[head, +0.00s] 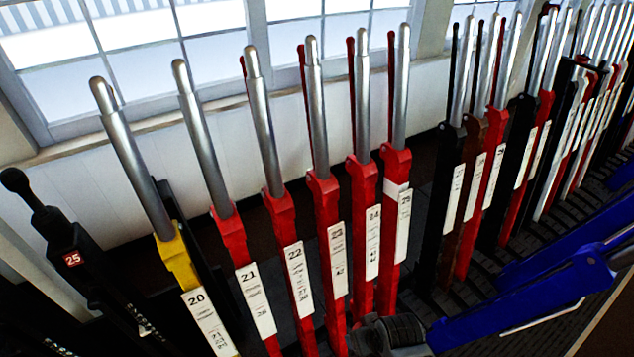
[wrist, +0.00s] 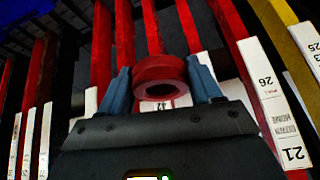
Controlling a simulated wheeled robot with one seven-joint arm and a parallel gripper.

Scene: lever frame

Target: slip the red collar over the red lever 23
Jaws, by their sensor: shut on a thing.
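The red lever 23 (head: 326,205) stands among the red levers in the head view, with a bare steel handle pointing up and a white label. The red collar (wrist: 160,68) is a thick ring held between the blue fingers of my gripper (wrist: 160,80), its hole partly facing the wrist camera. Red levers pass behind the collar in the wrist view; their numbers there are mostly hidden. In the head view my dark wrist is at the bottom, low in front of levers 23 and 24, well below the handle tops. The collar cannot be made out there.
Red levers 22 (head: 295,260) and 24 (head: 363,240) stand close on either side of lever 23. Lever 21 (head: 243,290) and yellow-banded lever 20 (head: 180,265) are further left. More levers crowd the right. A window (head: 130,35) lies behind.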

